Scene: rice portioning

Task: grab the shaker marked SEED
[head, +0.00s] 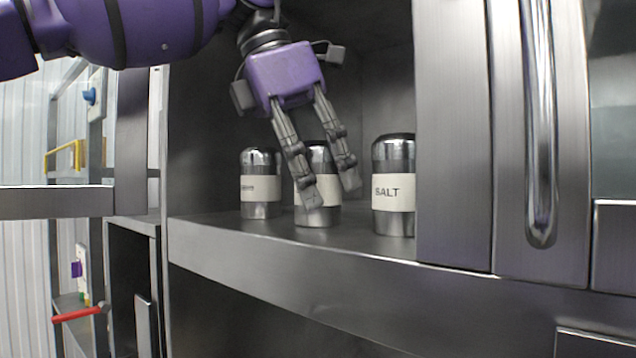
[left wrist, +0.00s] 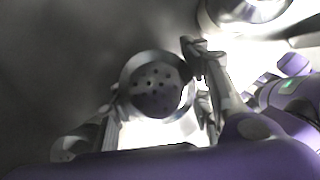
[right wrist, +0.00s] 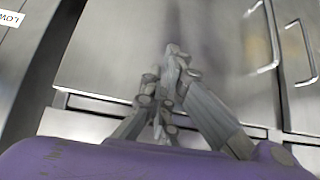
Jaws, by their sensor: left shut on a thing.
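Three metal shakers with white labels stand on the cabinet shelf in the head view. The middle shaker (head: 318,217) is between the fingers of my left gripper (head: 331,190), which is shut on it; the fingers cover its label, so I cannot read it. Its holed top (left wrist: 155,88) shows between the fingers in the left wrist view. The left shaker (head: 261,208) has a label too small to read. The right shaker (head: 393,220) reads SALT. No SEED lettering is legible. My right gripper (right wrist: 165,75) appears shut and empty in the right wrist view.
A steel door with a long handle (head: 540,120) stands right of the SALT shaker. Steel doors also fill the right wrist view (right wrist: 110,50). The shelf left of the shakers is clear.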

